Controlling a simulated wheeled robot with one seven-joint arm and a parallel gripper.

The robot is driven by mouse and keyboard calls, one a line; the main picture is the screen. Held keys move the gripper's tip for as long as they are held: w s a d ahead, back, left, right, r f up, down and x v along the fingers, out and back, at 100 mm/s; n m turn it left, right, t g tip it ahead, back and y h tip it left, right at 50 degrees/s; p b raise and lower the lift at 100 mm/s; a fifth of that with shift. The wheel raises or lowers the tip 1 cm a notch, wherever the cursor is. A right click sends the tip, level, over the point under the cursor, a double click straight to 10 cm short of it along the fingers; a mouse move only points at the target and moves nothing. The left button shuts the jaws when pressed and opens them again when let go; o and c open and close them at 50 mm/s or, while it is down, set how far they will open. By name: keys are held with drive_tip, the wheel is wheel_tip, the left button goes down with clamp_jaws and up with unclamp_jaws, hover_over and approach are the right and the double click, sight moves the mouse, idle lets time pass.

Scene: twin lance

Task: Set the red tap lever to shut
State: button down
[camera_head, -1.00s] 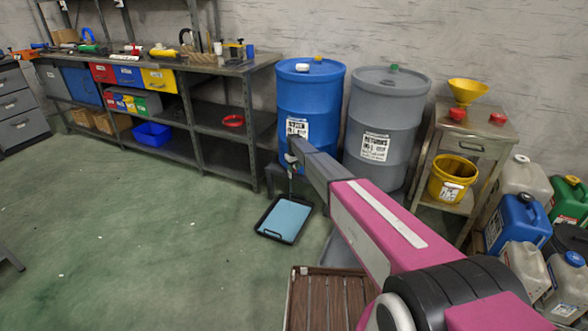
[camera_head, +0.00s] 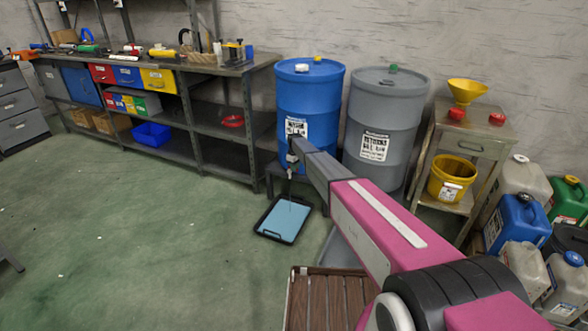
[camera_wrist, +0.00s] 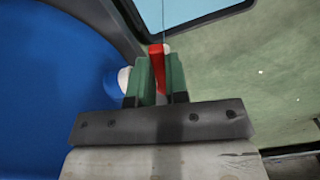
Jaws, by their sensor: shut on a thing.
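The blue drum (camera_head: 309,95) stands against the wall, and its side fills the left of the wrist view (camera_wrist: 45,90). The red tap lever (camera_wrist: 157,58) shows between the green finger pads of my gripper (camera_wrist: 158,80), which is shut on it. A pale round fitting (camera_wrist: 124,78) sits beside the fingers, by the drum.
A grey drum (camera_head: 385,115) stands right of the blue one. A small cabinet (camera_head: 480,148) holds a yellow funnel (camera_head: 466,91) and a yellow bucket (camera_head: 450,179). Several jerrycans crowd the right. A workbench (camera_head: 225,70) lines the left wall. The green floor at left is mostly clear.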

drive_tip(key=shift+w+d+n, duration=0.15)
drive_tip(key=shift+w+n, duration=0.15)
drive_tip(key=shift+n, duration=0.8)
drive_tip(key=c, duration=1.1)
unclamp_jaws()
drive_tip(key=shift+r, duration=0.15)
wheel_tip(320, 180, up, 11)
drive_tip(key=shift+f, duration=0.2)
